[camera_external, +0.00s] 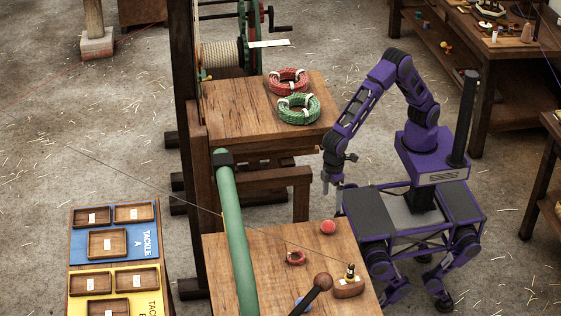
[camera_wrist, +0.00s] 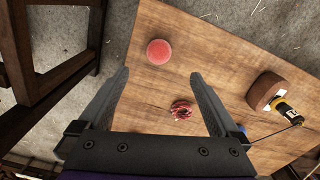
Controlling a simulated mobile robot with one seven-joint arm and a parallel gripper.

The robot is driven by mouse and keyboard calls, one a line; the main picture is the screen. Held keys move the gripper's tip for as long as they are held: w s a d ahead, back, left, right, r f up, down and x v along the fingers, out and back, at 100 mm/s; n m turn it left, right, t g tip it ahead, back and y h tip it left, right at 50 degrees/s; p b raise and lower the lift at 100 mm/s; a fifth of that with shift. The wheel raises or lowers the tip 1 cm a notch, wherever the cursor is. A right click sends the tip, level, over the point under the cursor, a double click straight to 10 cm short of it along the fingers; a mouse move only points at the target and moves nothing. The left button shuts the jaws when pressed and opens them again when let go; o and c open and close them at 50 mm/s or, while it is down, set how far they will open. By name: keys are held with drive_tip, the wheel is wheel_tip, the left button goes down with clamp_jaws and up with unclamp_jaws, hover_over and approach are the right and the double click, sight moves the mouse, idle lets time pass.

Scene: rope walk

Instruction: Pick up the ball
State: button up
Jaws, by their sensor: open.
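A red ball (camera_external: 328,227) rests on the near wooden table (camera_external: 262,262), close to its back edge. In the wrist view the ball (camera_wrist: 159,51) lies beyond and between my open fingers, apart from both.
Red and green rope coils (camera_external: 298,108) lie on the table behind.

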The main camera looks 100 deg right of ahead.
hover_over(328, 222)
drive_tip(key=f, duration=0.7)
drive_tip(key=shift+s+f+b, duration=0.15)
drive_tip(key=shift+s+b, duration=0.15)
drive_tip(key=shift+s, duration=0.05)
drive_tip(key=shift+w+f+b, duration=0.15)
drive_tip(key=shift+f, duration=1.2)
drive_tip(key=shift+w+f+b, duration=0.1)
drive_tip(key=shift+f+b, duration=0.05)
drive_tip(key=shift+f, duration=1.2)
drive_tip(key=c, duration=1.5)
